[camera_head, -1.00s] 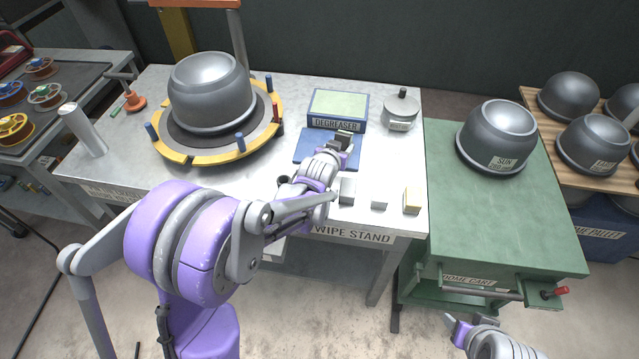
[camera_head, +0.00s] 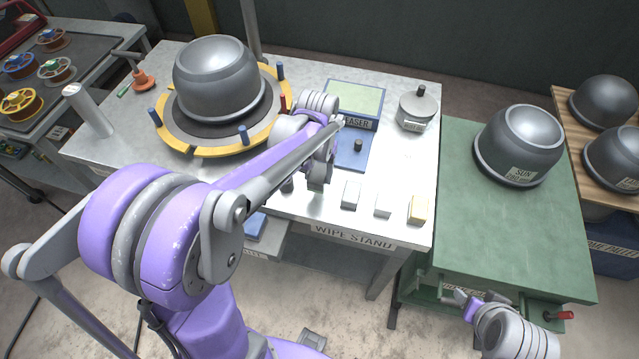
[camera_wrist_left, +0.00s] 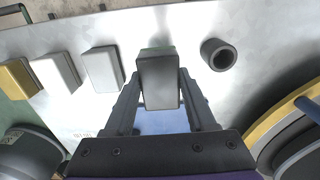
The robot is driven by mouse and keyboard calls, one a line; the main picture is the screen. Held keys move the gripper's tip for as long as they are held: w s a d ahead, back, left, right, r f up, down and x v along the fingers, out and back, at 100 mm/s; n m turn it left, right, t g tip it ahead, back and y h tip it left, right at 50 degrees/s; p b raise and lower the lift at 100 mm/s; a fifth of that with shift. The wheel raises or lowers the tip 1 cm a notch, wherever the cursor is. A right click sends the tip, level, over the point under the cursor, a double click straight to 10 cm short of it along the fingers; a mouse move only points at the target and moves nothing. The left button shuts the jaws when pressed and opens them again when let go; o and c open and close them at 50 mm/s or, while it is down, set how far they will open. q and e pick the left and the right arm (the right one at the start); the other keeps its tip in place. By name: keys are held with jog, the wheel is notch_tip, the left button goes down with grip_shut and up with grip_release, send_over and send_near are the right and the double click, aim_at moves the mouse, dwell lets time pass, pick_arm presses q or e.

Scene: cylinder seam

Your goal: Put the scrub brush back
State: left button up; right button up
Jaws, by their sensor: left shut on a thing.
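A grey block (camera_wrist_left: 158,80), which I take to be the scrub brush, is between the fingers of my left gripper (camera_wrist_left: 160,100) in the left wrist view; no bristles show. In the head view the left gripper (camera_head: 317,172) points down near the front edge of the wipe stand (camera_head: 270,195), in line with a row of small blocks. The block's lower end shows little there, and I cannot tell whether it touches the stand. My right gripper (camera_head: 460,297) is at the lower right, by the green cart; its fingers are too small to judge.
Right of the left gripper stand a grey block (camera_head: 351,195), a white block (camera_head: 383,206) and a yellow one (camera_head: 418,210). A dark cup (camera_head: 288,184) is close on its left. Behind are a blue mat (camera_head: 358,163), the degreaser tray (camera_head: 366,98) and a dome on a ring (camera_head: 215,75).

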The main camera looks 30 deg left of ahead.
pick_arm(q)
jog(key=shift+w+f, duration=0.1)
jog(key=shift+f, duration=2.45)
jog(key=shift+f, duration=0.1)
jog(key=o, duration=1.2)
